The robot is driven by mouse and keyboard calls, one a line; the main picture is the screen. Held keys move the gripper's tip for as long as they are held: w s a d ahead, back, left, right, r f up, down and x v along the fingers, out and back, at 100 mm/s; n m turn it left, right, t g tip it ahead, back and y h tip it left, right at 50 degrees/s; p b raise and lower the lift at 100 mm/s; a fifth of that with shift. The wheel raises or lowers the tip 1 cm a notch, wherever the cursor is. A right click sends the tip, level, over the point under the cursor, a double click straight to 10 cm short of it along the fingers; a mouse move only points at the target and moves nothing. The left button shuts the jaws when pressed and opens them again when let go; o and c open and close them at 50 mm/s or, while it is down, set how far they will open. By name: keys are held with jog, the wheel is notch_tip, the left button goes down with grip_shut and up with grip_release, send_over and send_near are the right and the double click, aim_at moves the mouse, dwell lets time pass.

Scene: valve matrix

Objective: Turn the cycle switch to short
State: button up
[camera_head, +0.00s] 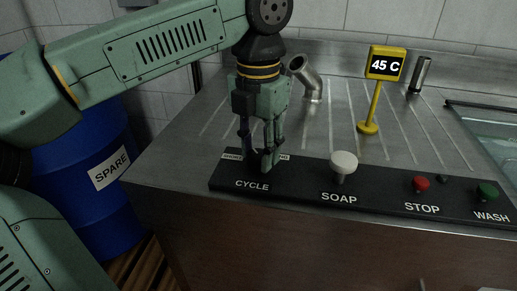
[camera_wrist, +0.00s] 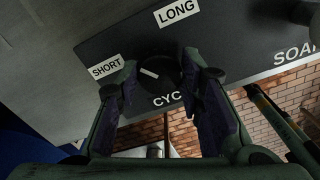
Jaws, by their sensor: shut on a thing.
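The cycle switch (camera_wrist: 166,73) is a dark round knob with a white pointer mark on the black control panel (camera_head: 300,186). In the wrist view the SHORT label (camera_wrist: 105,66) is at its left and the LONG label (camera_wrist: 177,12) above it. The white mark lies on the knob's left part and slants up-left, roughly toward SHORT. My gripper (camera_head: 258,161) points down at the panel above the CYCLE lettering. Its two fingers (camera_wrist: 160,68) are on either side of the knob and shut on it. In the head view the fingers mostly hide the switch and partly cover the labels.
To the right on the panel are the white SOAP knob (camera_head: 344,162), red STOP button (camera_head: 421,183) and green WASH button (camera_head: 487,191). A bent metal pipe (camera_head: 306,77) and a yellow 45 C sign (camera_head: 385,64) stand behind. A blue SPARE barrel (camera_head: 90,190) is at left.

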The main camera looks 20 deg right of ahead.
aim_at(259, 154)
jog(key=shift+n, duration=0.6)
jog(key=o, duration=1.2)
jog(key=shift+c, duration=0.2)
jog(key=shift+r, duration=0.15)
notch_tip(259, 154, up, 7)
jog(key=shift+r, duration=0.15)
